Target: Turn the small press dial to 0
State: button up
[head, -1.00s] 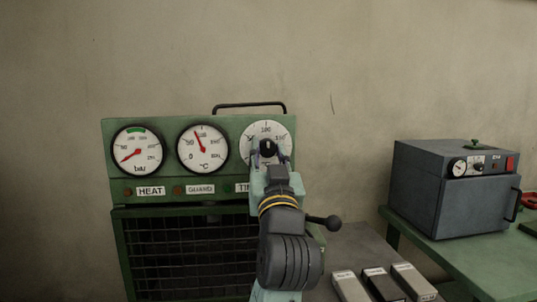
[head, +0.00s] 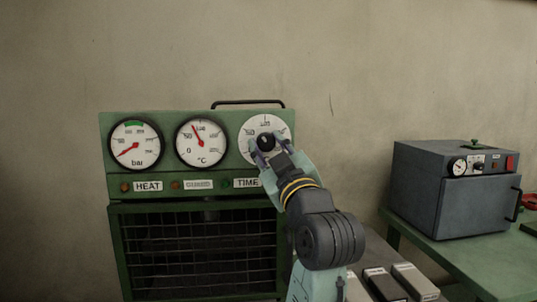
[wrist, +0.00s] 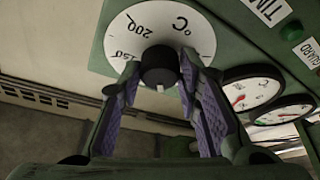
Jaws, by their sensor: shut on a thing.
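The small press dial is a white round scale (head: 252,126) with a black knob (head: 265,138) at the right of the green panel. My gripper (head: 264,152) reaches it from the lower right and is shut on the knob. In the wrist view the knob (wrist: 158,66) sits between the purple-padded fingers of my gripper (wrist: 160,80). A short white mark on the knob points down in that view. The figures 200 and 150 and °C show on the scale; the figure at the mark is hidden.
Two gauges, bar (head: 135,145) and °C (head: 201,143), sit left of the dial, with labels below. A dark mesh front (head: 195,250) is underneath. A grey oven (head: 450,190) stands on a green bench to the right. Grey blocks (head: 415,281) lie lower right.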

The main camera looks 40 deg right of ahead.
jog(key=n+y, duration=0.1)
jog(key=n, duration=0.2)
jog(key=n+y+b, duration=0.1)
jog(key=n, duration=0.2)
jog(key=shift+s+d+r+y, duration=0.1)
jog(key=shift+y, duration=0.3)
jog(key=n+g+y, duration=0.1)
jog(key=n, duration=0.3)
jog(key=shift+r+b, duration=0.15)
jog(key=shift+b, duration=0.15)
jog(key=n+g, duration=0.1)
jog(key=n, duration=0.3)
jog(key=shift+r+g+y, duration=0.2)
jog(key=shift+g+y, duration=0.2)
jog(key=shift+n+g+p, duration=0.75)
jog(key=shift+n+g, duration=0.15)
jog(key=shift+n, duration=1.3)
jog(key=o, duration=1.1)
jog(key=shift+o, duration=0.2)
